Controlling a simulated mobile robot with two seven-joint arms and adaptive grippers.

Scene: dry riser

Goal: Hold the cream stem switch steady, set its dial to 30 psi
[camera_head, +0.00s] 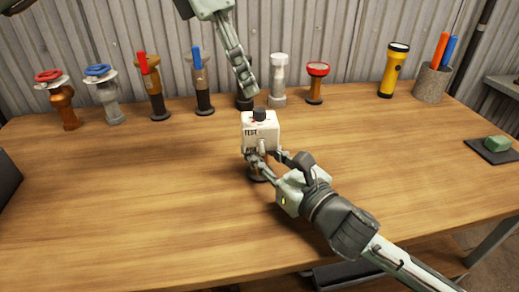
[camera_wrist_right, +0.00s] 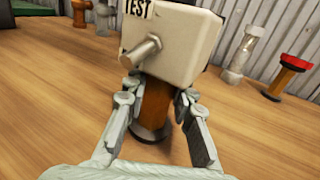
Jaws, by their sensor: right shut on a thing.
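The cream stem switch (camera_head: 262,133) stands upright near the middle of the table, a boxy head with a TEST label on a brown stem with a dark round base. Its black dial (camera_head: 260,114) is on top, with red beside it; its setting is too small to read. My right gripper (camera_head: 264,159) is shut on the stem just below the head. The right wrist view also shows the head (camera_wrist_right: 178,45) and the stem (camera_wrist_right: 155,105) between the fingers, but not the dial. My left gripper (camera_head: 246,85) hangs empty above and behind the switch, apart from the dial; its finger gap is unclear.
Several valves and fittings stand along the back, including a red-wheel valve (camera_head: 61,96), a clear-topped one (camera_head: 278,82) and a red-capped one (camera_head: 316,84). A yellow flashlight (camera_head: 391,72) and a pen cup (camera_head: 432,84) are back right. The tabletop around the switch is clear.

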